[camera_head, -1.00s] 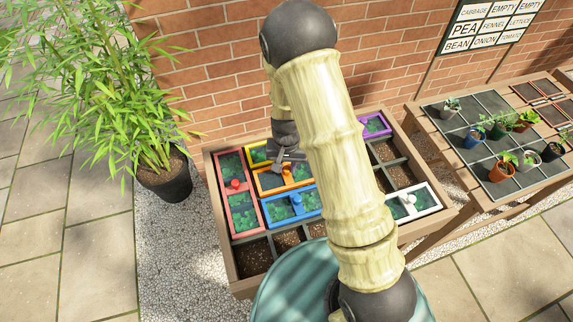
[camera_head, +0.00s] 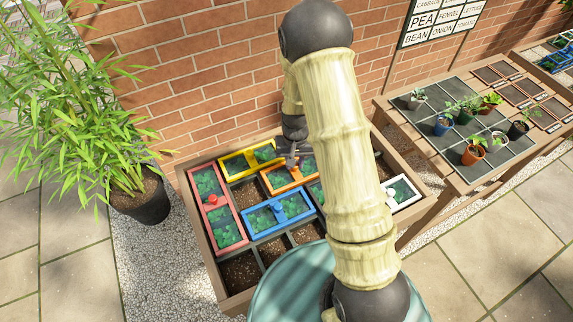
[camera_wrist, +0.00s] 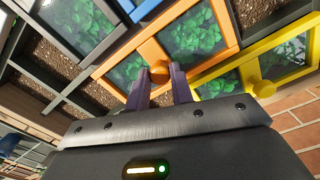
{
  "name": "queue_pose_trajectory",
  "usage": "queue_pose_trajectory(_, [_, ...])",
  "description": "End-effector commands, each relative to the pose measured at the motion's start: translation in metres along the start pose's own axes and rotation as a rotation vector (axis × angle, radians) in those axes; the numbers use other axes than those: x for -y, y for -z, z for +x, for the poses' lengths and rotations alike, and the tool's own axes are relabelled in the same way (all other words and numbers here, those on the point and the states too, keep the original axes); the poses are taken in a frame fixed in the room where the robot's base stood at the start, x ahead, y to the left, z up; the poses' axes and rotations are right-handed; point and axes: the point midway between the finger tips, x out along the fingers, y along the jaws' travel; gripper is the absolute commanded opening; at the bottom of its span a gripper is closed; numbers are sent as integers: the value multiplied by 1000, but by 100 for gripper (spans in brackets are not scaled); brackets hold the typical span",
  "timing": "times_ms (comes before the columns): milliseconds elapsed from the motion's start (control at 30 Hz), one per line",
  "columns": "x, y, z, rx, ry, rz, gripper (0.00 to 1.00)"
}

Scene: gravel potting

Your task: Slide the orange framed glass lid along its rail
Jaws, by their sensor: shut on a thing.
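The orange framed glass lid (camera_head: 271,187) lies on the wooden planter box, partly hidden behind my arm in the head view. In the wrist view the orange lid (camera_wrist: 150,49) shows two glass panes with green leaves beneath and a round orange knob (camera_wrist: 159,72) at its middle. My gripper (camera_wrist: 161,80) is shut on that knob, a finger on each side. In the head view my gripper (camera_head: 290,160) is over the lid's middle.
The yellow lid (camera_head: 235,166) is behind the orange one, the blue lid (camera_head: 264,227) in front, the red lid (camera_head: 225,212) at left. A white lid (camera_head: 404,194) is at the right. A bare soil cell (camera_head: 247,192) lies left of the orange lid. A brick wall stands behind.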

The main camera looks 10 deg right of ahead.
Motion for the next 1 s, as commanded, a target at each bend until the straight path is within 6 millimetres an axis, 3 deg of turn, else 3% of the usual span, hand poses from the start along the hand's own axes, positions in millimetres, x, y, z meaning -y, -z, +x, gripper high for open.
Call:
queue_pose_trajectory(233, [1,2,-1,-6,1,-2,0])
queue_pose_trajectory(267, [1,2,-1,-6,1,-1,27])
queue_pose_trajectory(367, [0,2,-1,-5,1,-1,45])
queue_pose_trajectory(767, [0,1,-6,-3,1,0,45])
queue_pose_trajectory(1000, [0,2,-38,-7,1,0,45])
